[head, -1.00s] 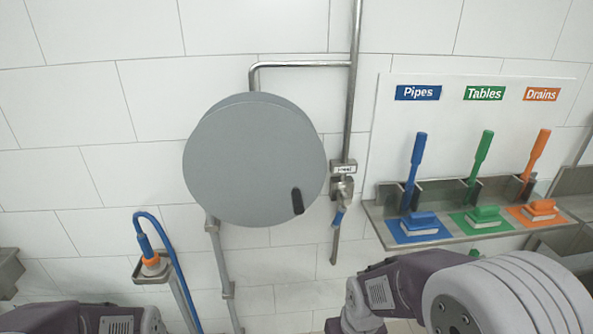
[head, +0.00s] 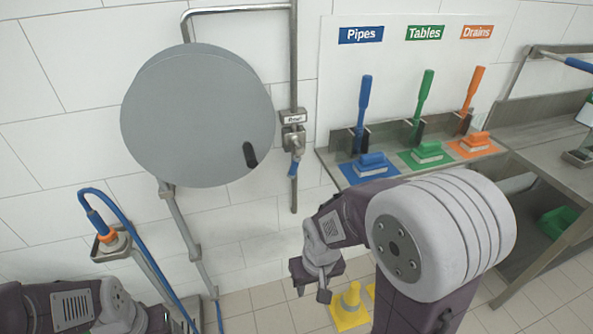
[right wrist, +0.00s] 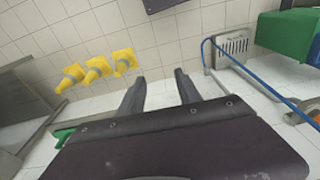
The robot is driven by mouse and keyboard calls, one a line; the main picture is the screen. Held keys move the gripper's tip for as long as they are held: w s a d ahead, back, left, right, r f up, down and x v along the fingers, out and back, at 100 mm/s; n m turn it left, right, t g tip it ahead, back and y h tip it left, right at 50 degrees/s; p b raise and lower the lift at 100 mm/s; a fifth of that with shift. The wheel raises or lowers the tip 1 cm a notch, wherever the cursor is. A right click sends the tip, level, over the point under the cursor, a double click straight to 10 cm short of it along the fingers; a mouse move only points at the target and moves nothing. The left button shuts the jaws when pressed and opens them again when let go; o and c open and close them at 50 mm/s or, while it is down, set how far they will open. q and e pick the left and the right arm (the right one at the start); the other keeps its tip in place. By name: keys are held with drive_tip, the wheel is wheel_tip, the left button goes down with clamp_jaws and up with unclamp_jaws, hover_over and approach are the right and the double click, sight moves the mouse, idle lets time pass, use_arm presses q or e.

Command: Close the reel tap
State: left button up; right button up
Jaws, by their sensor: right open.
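The reel tap (head: 292,138) sits on the vertical metal pipe just right of the round grey hose reel (head: 195,115), under a small label plate (head: 293,117). Its blue-ended lever (head: 293,168) hangs down, close to the line of the pipe. My right gripper (head: 313,294) is below the tap, apart from it, with its jaws open and empty. The right wrist view shows its two fingers (right wrist: 160,82) spread with nothing between them. The tap is not in that view. Part of my left arm shows at the lower left of the head view, but its gripper fingers do not.
A shelf (head: 330,160) with blue, green and orange brushes is right of the tap, above my right arm. A holder with a blue hose (head: 165,255) stands at lower left. Yellow cones (head: 350,308) stand on the floor.

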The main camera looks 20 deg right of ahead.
drive_tip(key=w+r+m+t, duration=0.1)
drive_tip(key=w+m, duration=0.1)
drive_tip(key=w, duration=0.1)
drive_tip(key=w+r+m+t, duration=0.1)
drive_tip(key=w+m, duration=0.1)
drive_tip(key=w, duration=0.1)
drive_tip(key=w+r+m+t, duration=0.1)
drive_tip(key=w+m+t, duration=0.1)
drive_tip(key=w, duration=0.1)
clamp_jaws()
drive_tip(key=w+r+m+t+b, duration=0.2)
drive_tip(key=w+r+m+t, duration=0.15)
drive_tip(key=w, duration=0.35)
drive_tip(key=m+t+h+b, duration=0.1)
drive_tip(key=m+t+b, duration=0.7)
drive_tip(key=m+b, duration=0.35)
approach(294, 167)
drive_tip(key=s+a+r, duration=0.1)
drive_tip(key=a+r, duration=0.3)
drive_tip(key=d+f+m+h+b, duration=0.2)
drive_tip(key=d+f+h+b, duration=0.1)
drive_tip(key=d+f+b, duration=0.55)
drive_tip(key=w+a+r+b, duration=0.1)
drive_tip(key=w, duration=0.9)
drive_tip(key=shift+a+r, duration=0.2)
drive_tip(key=shift+r, duration=0.1)
